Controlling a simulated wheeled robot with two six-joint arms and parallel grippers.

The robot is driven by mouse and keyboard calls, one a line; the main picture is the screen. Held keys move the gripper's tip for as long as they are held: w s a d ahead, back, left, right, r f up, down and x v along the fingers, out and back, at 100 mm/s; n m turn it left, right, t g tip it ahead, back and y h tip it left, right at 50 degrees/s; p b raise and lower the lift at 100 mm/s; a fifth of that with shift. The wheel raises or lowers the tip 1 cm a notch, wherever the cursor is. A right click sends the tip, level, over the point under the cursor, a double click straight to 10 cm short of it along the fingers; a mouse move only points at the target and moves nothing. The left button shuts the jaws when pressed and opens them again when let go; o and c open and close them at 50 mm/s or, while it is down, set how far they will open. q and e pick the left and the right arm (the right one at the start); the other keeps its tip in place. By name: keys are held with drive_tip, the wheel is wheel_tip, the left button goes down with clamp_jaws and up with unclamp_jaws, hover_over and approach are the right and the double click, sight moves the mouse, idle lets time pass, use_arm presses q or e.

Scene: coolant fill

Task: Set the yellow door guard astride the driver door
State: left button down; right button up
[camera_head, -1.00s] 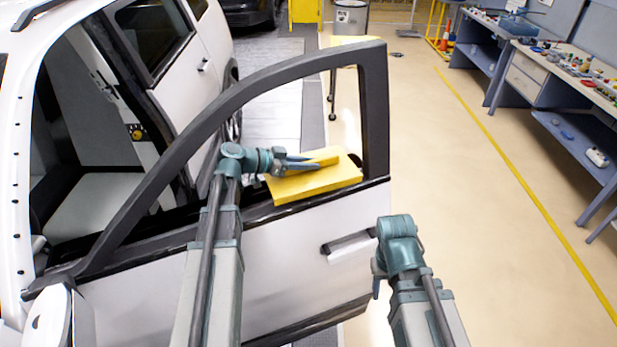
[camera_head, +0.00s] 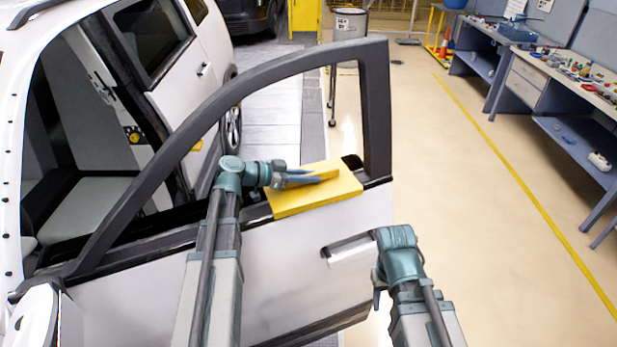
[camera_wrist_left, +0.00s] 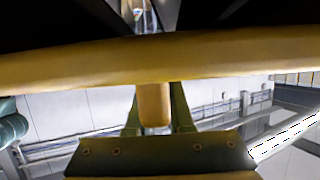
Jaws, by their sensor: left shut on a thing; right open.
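The yellow door guard (camera_head: 313,201) is at the window sill of the open driver door (camera_head: 300,262), in the lower rear part of the window opening. Its near edge overlaps the top of the white outer panel. My left gripper (camera_head: 308,180) is shut on the guard's raised grip from above. The left wrist view shows the yellow grip (camera_wrist_left: 154,105) between the fingers and a broad yellow part of the guard (camera_wrist_left: 210,52). Whether the guard rests on the sill, and its far side, I cannot tell. My right gripper (camera_head: 378,292) is below the door handle, partly hidden, its jaws open.
The door's dark window frame (camera_head: 376,110) rises behind and right of the guard. The door handle (camera_head: 350,248) is beside my right arm. Workbenches (camera_head: 545,85) stand at the far right. The floor (camera_head: 470,210) between is clear.

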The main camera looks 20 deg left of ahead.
use_arm(q)
drive_tip(key=shift+s+f+b, duration=0.1)
drive_tip(key=shift+f+b, duration=0.25)
drive_tip(key=shift+f, duration=0.05)
drive_tip(key=shift+d, duration=0.1)
drive_tip(key=c, duration=0.8)
unclamp_jaws()
